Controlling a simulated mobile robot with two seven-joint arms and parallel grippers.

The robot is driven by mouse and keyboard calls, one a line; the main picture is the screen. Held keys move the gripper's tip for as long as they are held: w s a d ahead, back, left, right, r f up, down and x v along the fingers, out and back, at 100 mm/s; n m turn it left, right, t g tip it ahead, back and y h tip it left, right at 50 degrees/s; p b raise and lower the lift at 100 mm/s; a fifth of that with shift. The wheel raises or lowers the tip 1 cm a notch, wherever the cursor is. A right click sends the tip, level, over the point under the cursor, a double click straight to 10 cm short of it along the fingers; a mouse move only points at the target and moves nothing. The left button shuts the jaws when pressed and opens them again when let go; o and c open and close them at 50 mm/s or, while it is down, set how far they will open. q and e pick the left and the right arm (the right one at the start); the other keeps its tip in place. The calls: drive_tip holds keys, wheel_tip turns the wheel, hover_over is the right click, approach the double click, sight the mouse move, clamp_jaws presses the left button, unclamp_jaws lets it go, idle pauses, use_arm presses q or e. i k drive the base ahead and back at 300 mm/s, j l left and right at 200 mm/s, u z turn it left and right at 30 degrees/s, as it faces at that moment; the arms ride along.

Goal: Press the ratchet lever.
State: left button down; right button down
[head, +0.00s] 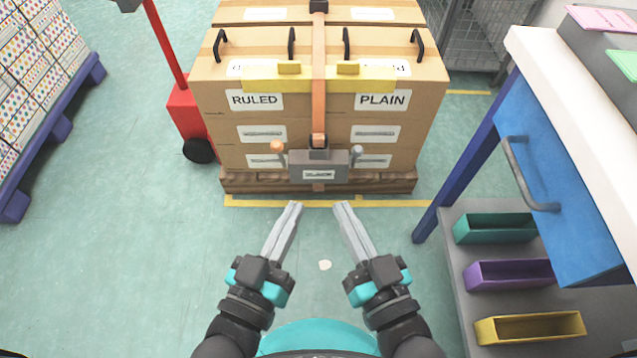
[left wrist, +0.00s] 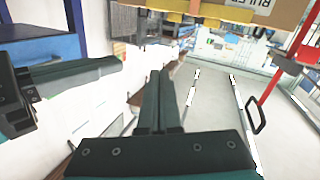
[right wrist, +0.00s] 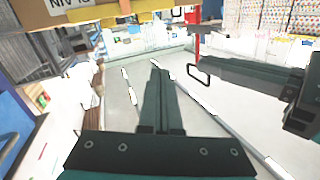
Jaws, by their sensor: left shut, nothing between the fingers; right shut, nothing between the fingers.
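A grey ratchet housing (head: 318,167) with a white label sits on the front of the stacked cartons, low down, where an orange-brown strap (head: 319,90) runs into it. A lever with an orange knob (head: 278,147) stands at its left side, and a lever with a grey knob (head: 356,151) stands at its right side. My left gripper (head: 297,205) is shut and empty, in front of and below the housing, apart from it. My right gripper (head: 342,205) is shut and empty beside it, also apart from the housing. The wrist views show both pairs of fingers (left wrist: 160,100) (right wrist: 158,100) closed.
The cartons (head: 225,110) stand on a wooden pallet (head: 240,184) within yellow floor lines. A red pallet-jack-like post (head: 185,110) is at the left. A blue-drawer bench (head: 560,160) with coloured bins (head: 495,228) is at the right. The floor between my grippers and the pallet is clear.

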sight(277, 146)
drive_tip(key=i+j, duration=0.1)
drive_tip(key=i, duration=0.35)
drive_tip(key=i+j, duration=0.1)
drive_tip(key=i, duration=0.4)
drive_tip(key=i+l, duration=0.1)
drive_tip(key=i+u, duration=0.05)
